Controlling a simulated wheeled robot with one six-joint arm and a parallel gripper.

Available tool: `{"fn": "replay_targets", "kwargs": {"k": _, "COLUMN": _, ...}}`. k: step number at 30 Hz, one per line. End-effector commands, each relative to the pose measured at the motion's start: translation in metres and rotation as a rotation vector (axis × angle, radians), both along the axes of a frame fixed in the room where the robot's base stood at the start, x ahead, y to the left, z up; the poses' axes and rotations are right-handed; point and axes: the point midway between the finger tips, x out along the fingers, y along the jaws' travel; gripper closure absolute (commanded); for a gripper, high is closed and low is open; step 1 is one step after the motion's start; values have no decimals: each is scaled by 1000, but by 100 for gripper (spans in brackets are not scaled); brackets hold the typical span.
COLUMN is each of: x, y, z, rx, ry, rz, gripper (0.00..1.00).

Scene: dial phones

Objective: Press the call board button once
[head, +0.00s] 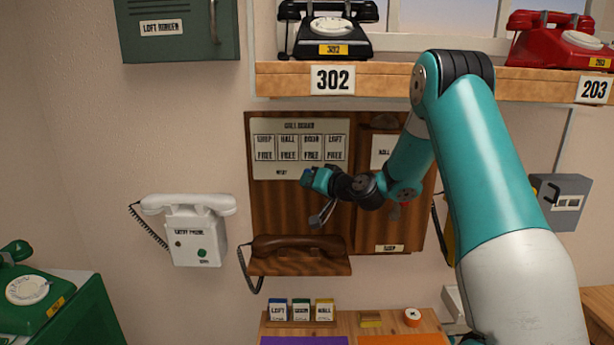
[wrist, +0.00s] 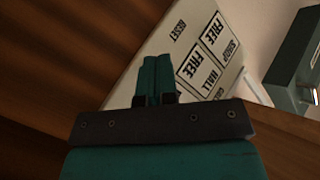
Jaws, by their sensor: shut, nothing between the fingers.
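The call board is a pale panel (head: 262,165) on a dark wooden backboard. It has labels for shop, hall, room and loft, each reading FREE, and a RESET label (head: 282,172) at its lower left. The panel also shows tilted in the wrist view (wrist: 160,48), with the RESET label (wrist: 178,30) just beyond my fingertips. My gripper (head: 306,178) is at the panel's lower edge, to the right of that label. In the wrist view its teal fingers (wrist: 157,60) are together and empty. I cannot make out a button; contact with the panel cannot be told.
A brown handset (head: 298,243) rests on a wooden ledge below my gripper. A white wall phone (head: 192,228) with a green button hangs to the left. A shelf (head: 390,80) with a black phone (head: 330,30) and a red phone (head: 560,42) runs above.

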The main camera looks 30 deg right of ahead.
Motion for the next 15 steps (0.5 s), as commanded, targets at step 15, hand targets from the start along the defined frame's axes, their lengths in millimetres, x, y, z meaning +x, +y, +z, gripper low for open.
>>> {"fn": "replay_targets", "kwargs": {"k": 15, "x": -32, "y": 21, "z": -3, "rx": -1, "ry": 0, "rz": 0, "gripper": 100}}
